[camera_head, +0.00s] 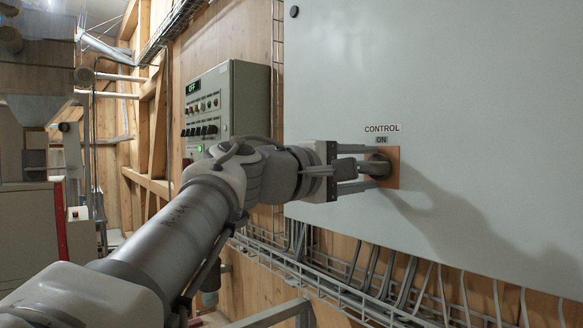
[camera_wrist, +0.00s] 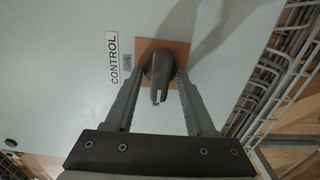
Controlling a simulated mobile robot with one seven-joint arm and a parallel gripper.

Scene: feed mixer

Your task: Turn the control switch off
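The control switch is a dark rotary knob on a square copper-brown plate, set in a large grey cabinet door. The knob (camera_head: 378,166) is partly hidden by my gripper in the head view; in the wrist view the knob (camera_wrist: 158,74) shows in full. A "CONTROL" label (camera_head: 382,128) and a smaller "ON" label (camera_head: 381,140) sit above the plate. My gripper (camera_head: 366,167) faces the door with one finger on either side of the knob. In the wrist view my gripper (camera_wrist: 161,74) is open, with gaps between the fingers and the knob's grip bar.
The grey cabinet door (camera_head: 480,110) fills the right side. A wire cable tray (camera_head: 320,285) with cables runs below it. A smaller control box (camera_head: 226,105) with buttons and a display hangs on the wooden wall to the left, behind my arm.

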